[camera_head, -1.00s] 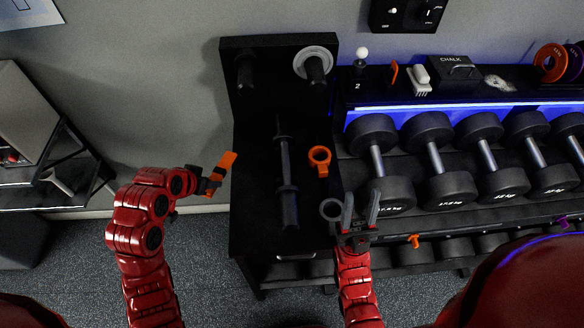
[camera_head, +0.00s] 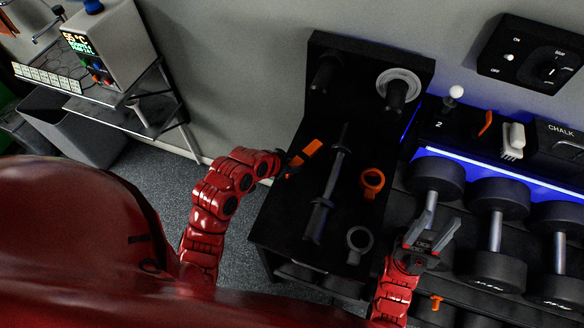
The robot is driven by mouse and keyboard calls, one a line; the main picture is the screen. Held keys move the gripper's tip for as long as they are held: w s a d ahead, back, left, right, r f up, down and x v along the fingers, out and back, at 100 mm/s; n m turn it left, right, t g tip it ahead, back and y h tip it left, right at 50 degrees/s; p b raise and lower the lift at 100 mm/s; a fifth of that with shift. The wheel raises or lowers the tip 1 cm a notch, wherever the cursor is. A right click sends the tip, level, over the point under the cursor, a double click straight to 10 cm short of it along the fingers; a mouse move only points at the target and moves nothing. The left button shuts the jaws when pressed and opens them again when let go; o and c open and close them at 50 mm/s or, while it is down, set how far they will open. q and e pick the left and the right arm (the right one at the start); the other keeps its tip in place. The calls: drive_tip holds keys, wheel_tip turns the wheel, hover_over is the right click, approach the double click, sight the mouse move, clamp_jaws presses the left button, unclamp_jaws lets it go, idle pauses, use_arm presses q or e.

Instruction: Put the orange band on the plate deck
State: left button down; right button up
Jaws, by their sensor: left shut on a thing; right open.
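The orange band (camera_head: 304,154) is a flat strip in my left gripper (camera_head: 289,165), which is shut on it. The band appears in front of the left part of the black plate deck (camera_head: 285,224); its height above the surface cannot be told. A dark bar (camera_head: 331,185), an orange ring collar (camera_head: 372,181) and a grey ring collar (camera_head: 359,242) lie on the deck. My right gripper (camera_head: 437,232) is open and empty, to the right of the grey collar.
A dumbbell rack (camera_head: 497,228) stands to the right. Its top shelf bears a white brush (camera_head: 513,141), another orange piece (camera_head: 486,123) and a chalk box (camera_head: 557,138). A grey device (camera_head: 110,47) sits on a stand at upper left. Floor shows left of the deck.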

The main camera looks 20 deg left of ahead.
use_arm(q)
wheel_tip(320, 180, down, 3)
drive_tip(key=shift+s+p, duration=0.1)
drive_tip(key=shift+p, duration=0.55)
drive_tip(key=shift+f, duration=0.4)
drive_tip(key=shift+f, duration=0.1)
drive_tip(key=shift+f, duration=0.15)
drive_tip(key=c, duration=0.5)
unclamp_jaws()
drive_tip(key=shift+r, duration=0.25)
